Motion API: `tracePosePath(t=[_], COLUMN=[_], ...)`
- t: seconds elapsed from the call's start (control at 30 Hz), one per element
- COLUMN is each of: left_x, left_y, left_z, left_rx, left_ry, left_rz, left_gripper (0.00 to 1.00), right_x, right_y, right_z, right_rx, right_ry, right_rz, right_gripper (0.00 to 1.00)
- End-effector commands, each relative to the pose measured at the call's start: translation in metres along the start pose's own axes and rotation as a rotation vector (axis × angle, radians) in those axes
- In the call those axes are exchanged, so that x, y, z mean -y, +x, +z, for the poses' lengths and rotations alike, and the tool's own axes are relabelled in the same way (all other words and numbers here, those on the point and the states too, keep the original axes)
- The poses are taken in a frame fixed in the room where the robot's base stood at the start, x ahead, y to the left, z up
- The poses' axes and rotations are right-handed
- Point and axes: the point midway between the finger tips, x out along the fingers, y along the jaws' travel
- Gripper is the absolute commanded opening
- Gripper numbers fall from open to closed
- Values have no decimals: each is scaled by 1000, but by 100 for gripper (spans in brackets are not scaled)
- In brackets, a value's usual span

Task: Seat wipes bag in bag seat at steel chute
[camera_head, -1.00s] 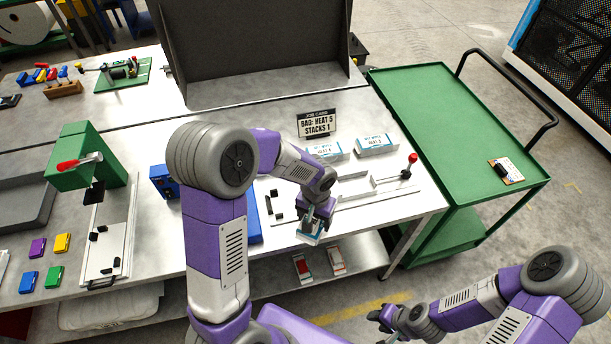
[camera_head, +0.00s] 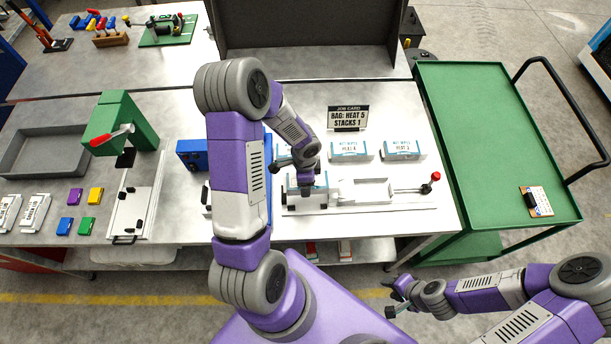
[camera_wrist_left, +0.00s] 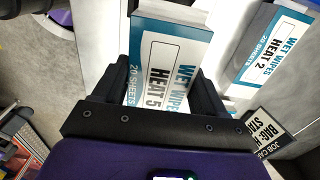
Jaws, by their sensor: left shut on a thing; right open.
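The wipes bag (camera_wrist_left: 160,62), white and blue and marked HEAT 5, is between the fingers of my left gripper (camera_head: 307,186) in the left wrist view. My left gripper is shut on it, above the left end of the steel chute (camera_head: 366,192) in the head view. The chute is a pale metal channel on the table. The bag seat cannot be made out clearly under the gripper and bag. I cannot tell whether the bag touches the chute. My right gripper (camera_head: 393,297) is open and empty, in front of the table.
Wipes packs HEAT 4 (camera_head: 350,150) and HEAT 3 (camera_head: 402,150) stand behind the chute, below a job card (camera_head: 347,117). HEAT 2 (camera_wrist_left: 272,48) is beside the held bag. A red-knobbed lever (camera_head: 434,178) is at the chute's right. A green cart (camera_head: 470,120) stands right.

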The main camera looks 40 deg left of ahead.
Motion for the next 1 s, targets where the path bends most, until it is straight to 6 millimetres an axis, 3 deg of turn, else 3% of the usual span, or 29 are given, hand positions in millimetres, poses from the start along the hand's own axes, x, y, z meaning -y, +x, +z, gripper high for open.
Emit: tracePosePath(t=[1.0], left_x=[0], left_y=[64], left_z=[0], left_rx=[1], left_ry=[-3], left_rz=[0], left_gripper=[44], right_x=[-20], right_y=[52], right_z=[-2], right_rx=[1], right_ry=[0], right_rz=[0], right_gripper=[40])
